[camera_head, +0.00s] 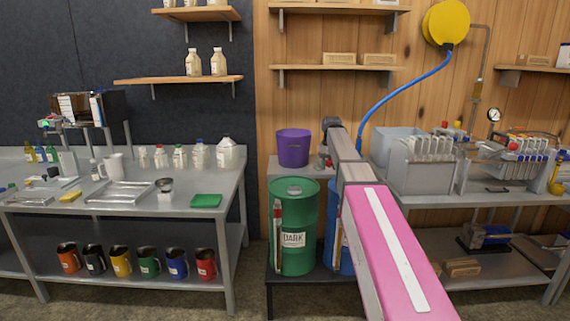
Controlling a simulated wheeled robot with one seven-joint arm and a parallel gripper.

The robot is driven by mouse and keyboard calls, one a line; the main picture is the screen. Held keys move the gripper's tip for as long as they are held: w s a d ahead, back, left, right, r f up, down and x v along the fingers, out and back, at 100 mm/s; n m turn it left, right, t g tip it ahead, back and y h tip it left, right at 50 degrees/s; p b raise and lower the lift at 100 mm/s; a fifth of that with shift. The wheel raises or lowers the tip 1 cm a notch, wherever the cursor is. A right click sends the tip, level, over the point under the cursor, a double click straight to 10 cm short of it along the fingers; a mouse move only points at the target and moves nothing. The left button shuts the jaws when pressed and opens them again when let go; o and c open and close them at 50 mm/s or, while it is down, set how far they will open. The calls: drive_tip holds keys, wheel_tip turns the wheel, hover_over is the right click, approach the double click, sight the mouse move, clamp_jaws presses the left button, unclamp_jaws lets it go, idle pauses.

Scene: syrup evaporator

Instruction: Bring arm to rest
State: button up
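My arm reaches from the bottom right of the head view up toward the middle, with a pink link carrying a white stripe and then a grey link. Its far end, with my gripper (324,158), is small and mostly hidden behind the grey link, just right of a purple bucket (293,147). I cannot make out the fingers or anything between them. Whether the end touches the bucket or the surface under it cannot be told.
A green drum (296,225) stands left of my arm, and a blue drum (347,255) is partly behind it. A metal bench (225,190) with bottles and trays is at left. Filter-press equipment (425,165) stands close at right. A blue hose (400,85) hangs behind.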

drive_tip(key=s+f, duration=3.1)
drive_tip(key=s, duration=0.2)
drive_tip(key=shift+s+f, duration=0.2)
drive_tip(key=shift+f, duration=0.15)
